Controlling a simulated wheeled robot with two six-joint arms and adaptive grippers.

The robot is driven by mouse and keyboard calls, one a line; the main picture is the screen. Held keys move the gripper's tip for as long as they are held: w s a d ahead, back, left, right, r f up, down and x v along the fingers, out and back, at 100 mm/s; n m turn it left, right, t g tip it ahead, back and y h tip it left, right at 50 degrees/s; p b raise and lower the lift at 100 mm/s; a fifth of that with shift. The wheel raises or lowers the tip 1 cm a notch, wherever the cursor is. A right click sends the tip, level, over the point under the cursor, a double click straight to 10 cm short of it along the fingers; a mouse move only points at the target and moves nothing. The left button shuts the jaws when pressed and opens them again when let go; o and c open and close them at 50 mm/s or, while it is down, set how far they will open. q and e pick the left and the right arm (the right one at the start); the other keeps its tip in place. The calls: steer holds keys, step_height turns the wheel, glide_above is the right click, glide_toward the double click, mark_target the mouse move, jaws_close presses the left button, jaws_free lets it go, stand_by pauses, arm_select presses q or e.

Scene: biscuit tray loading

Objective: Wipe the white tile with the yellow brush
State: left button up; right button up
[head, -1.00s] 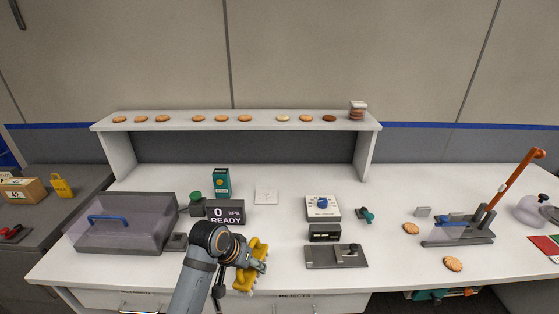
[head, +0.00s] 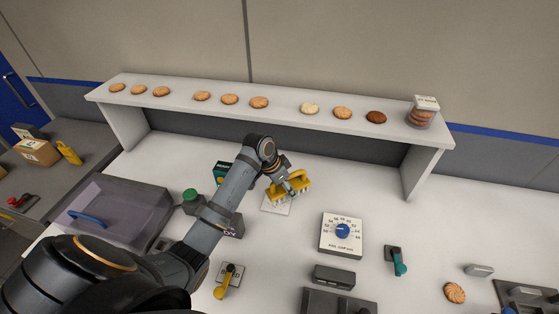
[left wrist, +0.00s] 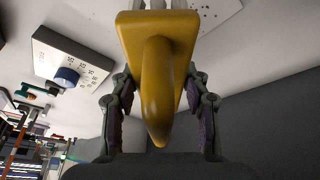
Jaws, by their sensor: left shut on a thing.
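The yellow brush (head: 290,188) is in my left gripper (head: 283,180), which is shut on its handle. In the left wrist view the brush (left wrist: 157,60) fills the middle between the two fingers. The white tile (head: 275,207) lies on the bench in front of the shelf, mostly below and beside the brush. The tile also shows at the top of the left wrist view (left wrist: 222,12), with dark specks on it. The brush is over the tile; I cannot tell whether its bristles touch. My right gripper is not in view.
A white dial box (head: 342,236) stands right of the tile, with a teal-handled lever (head: 398,262) beyond it. A shelf (head: 290,118) with several biscuits runs behind. A clear-lidded box (head: 115,212) stands left.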

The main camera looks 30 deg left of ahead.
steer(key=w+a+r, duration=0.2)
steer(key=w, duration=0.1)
arm_select(q)
steer(key=w+a+m, duration=0.1)
steer(key=a, duration=0.1)
steer(key=w+a+f+m+b, duration=0.1)
steer(key=w+a+m+b, duration=0.1)
steer(key=a, duration=0.1)
steer(key=shift+w+a+f+h, duration=0.15)
steer(key=shift+a+f+h, duration=0.05)
steer(key=shift+a+h, duration=0.1)
step_height(320, 180, down, 3)
steer(key=b, duration=0.3)
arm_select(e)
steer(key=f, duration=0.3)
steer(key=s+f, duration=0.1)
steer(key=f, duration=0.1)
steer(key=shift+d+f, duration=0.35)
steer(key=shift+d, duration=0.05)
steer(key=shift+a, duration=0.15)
arm_select(q)
steer(key=shift+f+b, duration=0.55)
steer(key=shift+f, duration=0.4)
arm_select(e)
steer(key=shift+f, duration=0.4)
